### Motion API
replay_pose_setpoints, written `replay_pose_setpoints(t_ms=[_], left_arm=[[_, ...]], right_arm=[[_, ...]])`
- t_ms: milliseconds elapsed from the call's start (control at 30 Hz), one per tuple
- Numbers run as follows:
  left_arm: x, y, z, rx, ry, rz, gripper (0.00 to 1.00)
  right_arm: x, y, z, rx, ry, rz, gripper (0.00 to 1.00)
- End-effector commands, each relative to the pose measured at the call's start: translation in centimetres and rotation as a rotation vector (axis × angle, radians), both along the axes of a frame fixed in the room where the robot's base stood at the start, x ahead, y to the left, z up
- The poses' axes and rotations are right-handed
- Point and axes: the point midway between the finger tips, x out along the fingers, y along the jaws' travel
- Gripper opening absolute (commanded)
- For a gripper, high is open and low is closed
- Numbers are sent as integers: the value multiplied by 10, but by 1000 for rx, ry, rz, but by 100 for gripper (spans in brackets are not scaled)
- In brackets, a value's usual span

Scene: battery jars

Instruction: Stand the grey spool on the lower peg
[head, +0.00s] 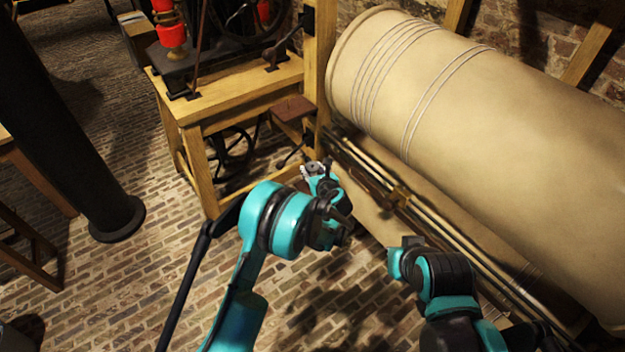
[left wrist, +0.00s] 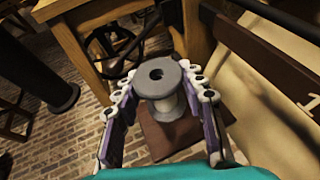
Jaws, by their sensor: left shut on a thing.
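The grey spool (left wrist: 155,78) has a round flange with a dark centre hole and a paler body. In the left wrist view it stands between the two fingers of my left gripper (left wrist: 163,84), which is shut on it. In the head view my left gripper (head: 315,172) is small and far out, near the foot of a wooden post; the spool is hard to make out there. The spool is in front of a reddish-brown board (left wrist: 165,138) in the left wrist view. I cannot pick out the lower peg. Only links of my right arm show.
A wooden stand (head: 235,95) with a dark machine is at the upper left. The reddish-brown board also shows in the head view (head: 293,108). A large cream roll (head: 490,120) with rails below fills the right. A dark column (head: 75,140) stands left on brick floor.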

Motion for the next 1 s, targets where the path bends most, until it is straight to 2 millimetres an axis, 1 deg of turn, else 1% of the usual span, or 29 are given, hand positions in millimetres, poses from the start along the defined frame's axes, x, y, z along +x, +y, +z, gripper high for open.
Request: replay_pose_setpoints(t_ms=[100,233,500,633,667,700,733,1000], left_arm=[[0,0,-19,0,0,0,18],[0,0,-38,0,0,0,18],[0,-1,-37,0,0,0,18],[0,0,-40,0,0,0,18],[0,0,-40,0,0,0,48],[0,-1,-40,0,0,0,58],[0,-1,-40,0,0,0,61],[0,0,-39,0,0,0,61]], right_arm=[[0,0,-11,0,0,0,0],[0,0,-21,0,0,0,0],[0,0,-19,0,0,0,0],[0,0,-19,0,0,0,0],[0,0,-19,0,0,0,0],[0,0,-19,0,0,0,0],[0,0,-19,0,0,0,0],[0,0,-19,0,0,0,0]])
